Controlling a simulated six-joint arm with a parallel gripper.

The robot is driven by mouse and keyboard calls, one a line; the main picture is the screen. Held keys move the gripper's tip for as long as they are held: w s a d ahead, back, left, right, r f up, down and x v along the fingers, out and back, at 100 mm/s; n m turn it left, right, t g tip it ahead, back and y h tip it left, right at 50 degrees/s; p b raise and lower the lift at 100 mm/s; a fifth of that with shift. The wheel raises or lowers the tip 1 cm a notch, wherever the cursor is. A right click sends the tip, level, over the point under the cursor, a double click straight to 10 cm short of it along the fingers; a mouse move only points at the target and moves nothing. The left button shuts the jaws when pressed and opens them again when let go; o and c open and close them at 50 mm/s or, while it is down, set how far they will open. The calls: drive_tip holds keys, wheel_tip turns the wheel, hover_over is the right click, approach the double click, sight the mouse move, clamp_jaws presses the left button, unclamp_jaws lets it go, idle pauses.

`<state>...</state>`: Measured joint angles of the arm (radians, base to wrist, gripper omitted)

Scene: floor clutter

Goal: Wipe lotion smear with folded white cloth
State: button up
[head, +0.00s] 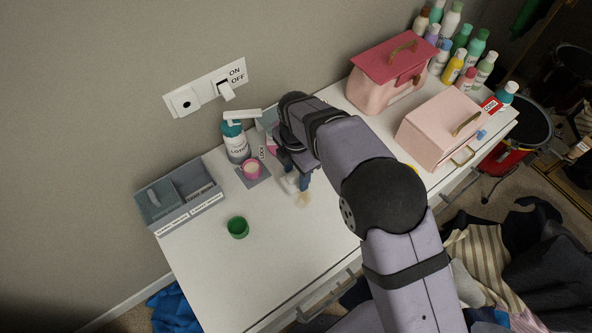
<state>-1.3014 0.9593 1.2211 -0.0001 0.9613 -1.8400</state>
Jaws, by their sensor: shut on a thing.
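My gripper (297,183) points down at the white table top (270,235), just right of the lotion bottle. It is shut on the folded white cloth (289,185), a small pale bundle low between the fingers. The cloth looks to be at or just above the table; I cannot tell whether it touches. A tan lotion smear (303,200) shows on the table right beside the cloth, at its lower right. My arm hides part of the table behind and to the right of the gripper.
A labelled lotion bottle (236,143) and a pink cup (251,169) stand left of my gripper. Pink boxes (385,85) (440,130) and several bottles fill the right end.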

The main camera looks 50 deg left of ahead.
drive_tip(key=shift+f+b, duration=0.3)
drive_tip(key=shift+f, duration=1)
drive_tip(key=d, duration=0.3)
drive_tip(key=shift+d+r, duration=0.15)
drive_tip(key=shift+d, duration=0.05)
drive_tip(key=shift+c, duration=0.4)
drive_tip(key=shift+d, duration=1.85)
drive_tip(key=shift+r, duration=0.2)
drive_tip(key=shift+a, duration=0.9)
drive_tip(key=shift+a+f, duration=0.2)
drive_tip(key=shift+a, duration=0.5)
drive_tip(key=shift+a+r, duration=0.15)
drive_tip(key=shift+a, duration=1.75)
wheel_tip(320, 180, up, 2)
drive_tip(key=shift+a+r+p, duration=0.15)
drive_tip(key=shift+p, duration=0.5)
drive_tip(key=shift+r+p, duration=0.5)
drive_tip(key=shift+r, duration=0.25)
drive_tip(key=shift+r+p, duration=1.5)
drive_tip(key=shift+r, duration=0.6)
